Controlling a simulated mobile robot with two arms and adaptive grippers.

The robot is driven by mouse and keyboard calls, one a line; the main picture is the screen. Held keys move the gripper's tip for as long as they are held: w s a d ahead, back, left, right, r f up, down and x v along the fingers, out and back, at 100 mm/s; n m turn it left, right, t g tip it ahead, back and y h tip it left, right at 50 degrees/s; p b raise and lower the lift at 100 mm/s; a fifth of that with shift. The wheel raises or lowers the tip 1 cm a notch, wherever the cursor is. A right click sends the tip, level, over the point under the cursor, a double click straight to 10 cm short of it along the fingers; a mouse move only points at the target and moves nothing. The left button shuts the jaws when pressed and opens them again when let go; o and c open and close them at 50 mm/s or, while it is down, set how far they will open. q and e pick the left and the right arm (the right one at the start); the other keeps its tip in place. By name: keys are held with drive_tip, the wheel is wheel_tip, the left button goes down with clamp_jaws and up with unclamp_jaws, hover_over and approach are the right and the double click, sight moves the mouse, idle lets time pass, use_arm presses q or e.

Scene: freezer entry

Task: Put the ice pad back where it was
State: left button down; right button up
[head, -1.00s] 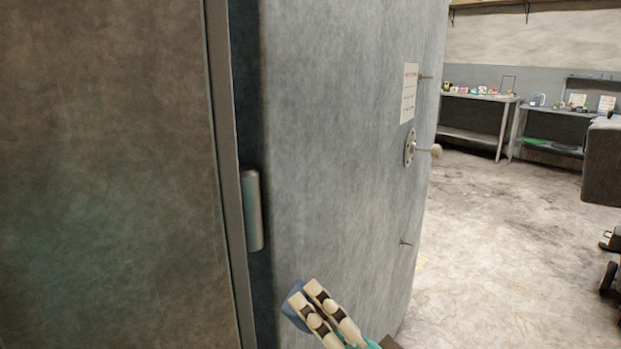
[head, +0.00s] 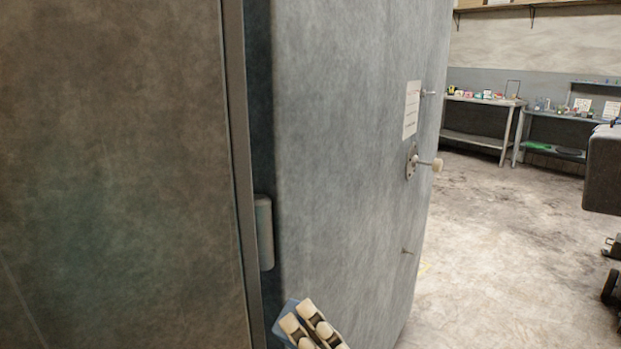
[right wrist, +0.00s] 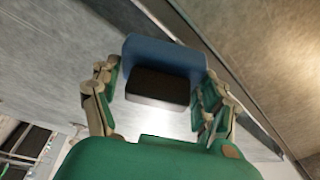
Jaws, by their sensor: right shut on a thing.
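My right gripper (head: 307,327) is at the bottom of the head view, in front of the grey freezer door. It is shut on the ice pad, a flat blue piece (head: 284,318) that shows only in part behind the fingers. In the right wrist view the blue ice pad (right wrist: 165,54) stands between the two fingers of the gripper (right wrist: 160,88), with a dark block-shaped part in front of it. My left gripper is in neither view.
The grey freezer door (head: 345,190) stands open, with a round knob (head: 436,165) and a paper notice (head: 411,110). A brown-grey wall panel (head: 115,180) fills the left. Shelving tables (head: 480,100) stand far right. Floor between (head: 500,250) is clear.

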drive_tip(key=shift+d+r, duration=0.1)
drive_tip(key=shift+d, duration=0.1)
use_arm(q)
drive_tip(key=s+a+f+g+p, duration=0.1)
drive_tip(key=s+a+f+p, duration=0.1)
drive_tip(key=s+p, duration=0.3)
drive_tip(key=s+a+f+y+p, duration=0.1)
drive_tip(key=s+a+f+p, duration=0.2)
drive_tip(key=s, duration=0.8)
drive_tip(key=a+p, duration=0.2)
drive_tip(key=p, duration=0.1)
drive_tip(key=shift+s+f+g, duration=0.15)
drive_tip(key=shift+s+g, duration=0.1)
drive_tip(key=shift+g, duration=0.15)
use_arm(e)
drive_tip(key=s+d+f+m+t+h, duration=0.2)
drive_tip(key=d+h, duration=0.3)
drive_tip(key=d, duration=0.4)
drive_tip(key=s+d+f+m+t+h, duration=0.1)
drive_tip(key=s+d+f+m+h, duration=0.2)
drive_tip(key=d, duration=0.6)
drive_tip(key=f+m+h, duration=0.1)
drive_tip(key=m+h, duration=0.1)
drive_tip(key=h, duration=0.1)
drive_tip(key=shift+d+f+t+h, duration=0.2)
drive_tip(key=shift+t+h, duration=0.1)
drive_tip(key=shift+t, duration=0.1)
